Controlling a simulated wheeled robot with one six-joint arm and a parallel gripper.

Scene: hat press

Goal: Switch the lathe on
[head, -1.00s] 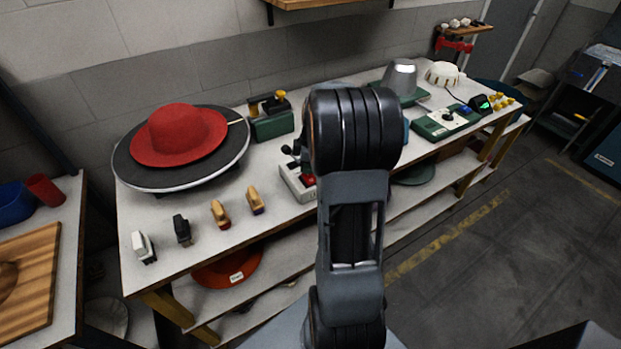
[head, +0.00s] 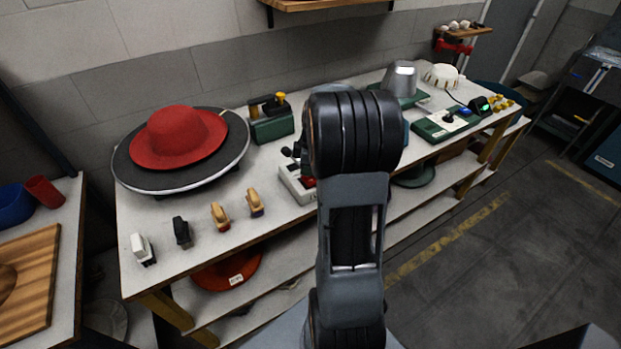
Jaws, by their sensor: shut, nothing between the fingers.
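A red brimmed hat (head: 178,137) lies on a wide black round disc with a pale rim (head: 130,172), at the left of the bench; this looks like the lathe. A pale control box (head: 288,184) stands to its right, with a red part (head: 308,182) and a black knob or lever (head: 289,152) on top. My arm covers the box's right side. I cannot tell the lever's setting. My gripper is hidden behind my own arm, and its fingers cannot be made out. I see no clear contact with the box.
Small brush-like blocks (head: 221,216) stand along the bench's (head: 180,255) front edge. A green device with a yellow knob (head: 270,122) is behind the control box. A green box with a lever (head: 440,124) and a grey metal form (head: 401,78) are farther right. An orange hat (head: 225,270) lies below.

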